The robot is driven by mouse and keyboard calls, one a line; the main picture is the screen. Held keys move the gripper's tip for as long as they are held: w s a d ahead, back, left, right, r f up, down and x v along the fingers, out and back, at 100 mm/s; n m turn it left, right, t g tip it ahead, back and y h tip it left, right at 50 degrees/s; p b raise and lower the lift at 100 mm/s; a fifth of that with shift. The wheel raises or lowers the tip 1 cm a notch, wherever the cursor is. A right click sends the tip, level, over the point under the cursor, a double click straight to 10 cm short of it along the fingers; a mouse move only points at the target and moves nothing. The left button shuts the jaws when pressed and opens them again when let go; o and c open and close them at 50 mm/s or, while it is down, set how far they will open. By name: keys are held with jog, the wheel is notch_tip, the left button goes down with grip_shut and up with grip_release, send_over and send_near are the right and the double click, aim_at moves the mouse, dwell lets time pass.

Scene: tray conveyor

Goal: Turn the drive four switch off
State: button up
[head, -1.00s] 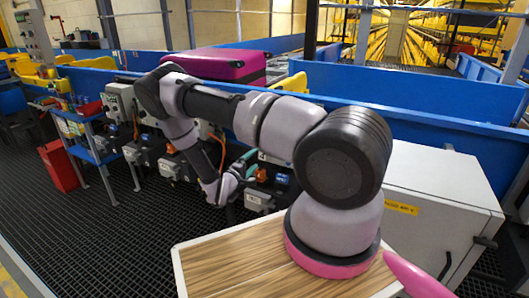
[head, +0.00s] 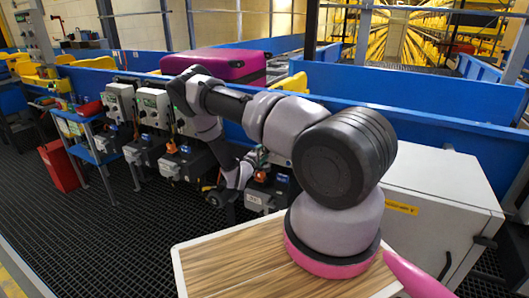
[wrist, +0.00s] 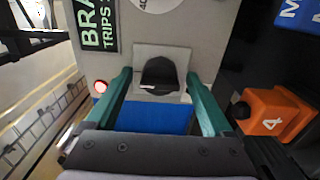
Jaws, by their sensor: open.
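A black knob-like switch (wrist: 160,75) sits on a pale square plate on a grey panel in the wrist view. My gripper (wrist: 160,85) is open, with one green finger to each side of the switch; whether they touch it cannot be told. An orange part marked 4 (wrist: 268,115) is at the right of the wrist view. In the head view my gripper (head: 258,157) is at the rightmost drive unit (head: 267,190), under the blue conveyor side. My arm hides the switch there.
More drive units, such as one at the left (head: 145,148), line the conveyor. A grey cabinet (head: 435,195) stands at the right. A purple suitcase (head: 217,64) lies on the conveyor.

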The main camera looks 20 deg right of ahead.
grip_shut()
jog(key=n, duration=0.4)
jog(key=shift+n, duration=0.3)
jog(key=n, duration=0.4)
jog(key=shift+n, duration=0.3)
jog(key=n, duration=0.4)
jog(key=shift+n, duration=2.4)
